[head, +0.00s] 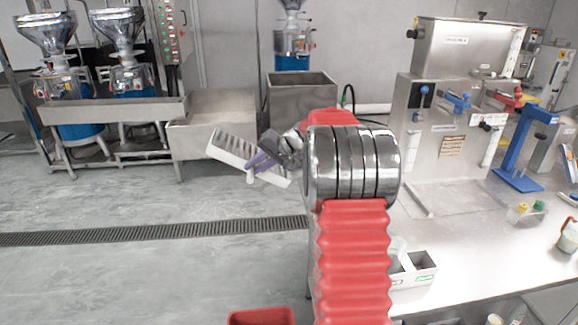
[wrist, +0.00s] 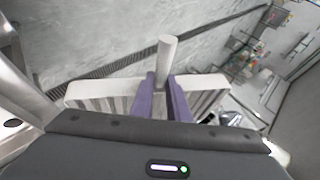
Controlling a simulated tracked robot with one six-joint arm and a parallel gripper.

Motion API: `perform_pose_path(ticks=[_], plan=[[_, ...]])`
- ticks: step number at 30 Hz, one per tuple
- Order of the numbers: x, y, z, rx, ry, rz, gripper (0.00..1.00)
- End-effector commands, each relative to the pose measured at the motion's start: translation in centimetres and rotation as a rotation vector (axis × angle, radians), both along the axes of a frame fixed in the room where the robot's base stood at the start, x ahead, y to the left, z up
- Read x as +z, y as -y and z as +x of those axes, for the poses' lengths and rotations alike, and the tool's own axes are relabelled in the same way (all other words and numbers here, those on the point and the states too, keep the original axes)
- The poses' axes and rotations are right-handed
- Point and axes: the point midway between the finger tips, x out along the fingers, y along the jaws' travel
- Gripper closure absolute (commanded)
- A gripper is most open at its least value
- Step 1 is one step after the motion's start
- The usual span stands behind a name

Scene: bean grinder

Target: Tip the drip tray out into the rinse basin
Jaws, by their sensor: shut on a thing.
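The drip tray (head: 232,150) is a pale slotted tray, held in the air left of my arm in the head view. It is tilted, with its right end lower. My gripper (head: 261,161) has purple fingers and is shut on it. In the wrist view the fingers close on the tray's round handle (wrist: 167,55), and the slotted tray (wrist: 92,94) spreads out to both sides. I cannot tell whether any liquid is in it. An open-topped steel basin (head: 301,98), likely the rinse basin, stands at the back, beyond the tray and to its right.
A steel worktop (head: 470,255) with a steel machine (head: 450,105) is on the right. A red bin (head: 262,317) sits at the bottom edge. Steel grinders (head: 125,75) stand at the back left. The grey floor (head: 150,270) on the left is clear, crossed by a drain grate (head: 150,232).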

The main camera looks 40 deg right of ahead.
Motion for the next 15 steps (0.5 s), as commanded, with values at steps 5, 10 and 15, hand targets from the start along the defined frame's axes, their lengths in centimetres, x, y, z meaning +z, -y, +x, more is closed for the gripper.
perform_pose_path(ticks=[5,10,15], plan=[[0.1,-6.4,0.5,-0.086,0.002,-0.001,1.0],[-0.5,-11.5,-0.4,-0.178,0.001,-0.001,1.0],[-1.4,-16.0,-2.6,-0.269,0.001,-0.001,1.0]])
